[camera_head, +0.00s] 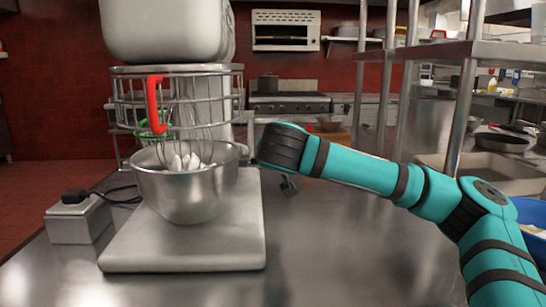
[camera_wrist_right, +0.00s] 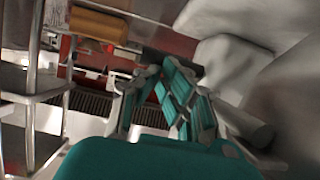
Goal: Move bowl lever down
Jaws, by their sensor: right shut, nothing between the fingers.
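The stand mixer (camera_head: 165,35) stands on the left of the head view, with a steel bowl (camera_head: 185,190), a whisk and a wire guard (camera_head: 222,100) with a red handle (camera_head: 153,105). White, egg-like pieces lie in the bowl. My right arm reaches in from the right, its wrist at the bowl's right side. My right gripper (camera_wrist_right: 170,72) is shut and empty in the wrist view, close to the grey mixer body (camera_wrist_right: 285,95). A dark bar crosses near its fingertips; I cannot tell whether it is the bowl lever. The lever is not clearly visible in the head view. My left gripper is out of view.
A grey box with a black knob (camera_head: 78,217) and a cable sits left of the mixer base (camera_head: 185,255). A metal shelf rack (camera_head: 465,90) stands at the right, with a blue tub (camera_head: 528,212) below. The steel counter's front middle (camera_head: 340,265) is clear.

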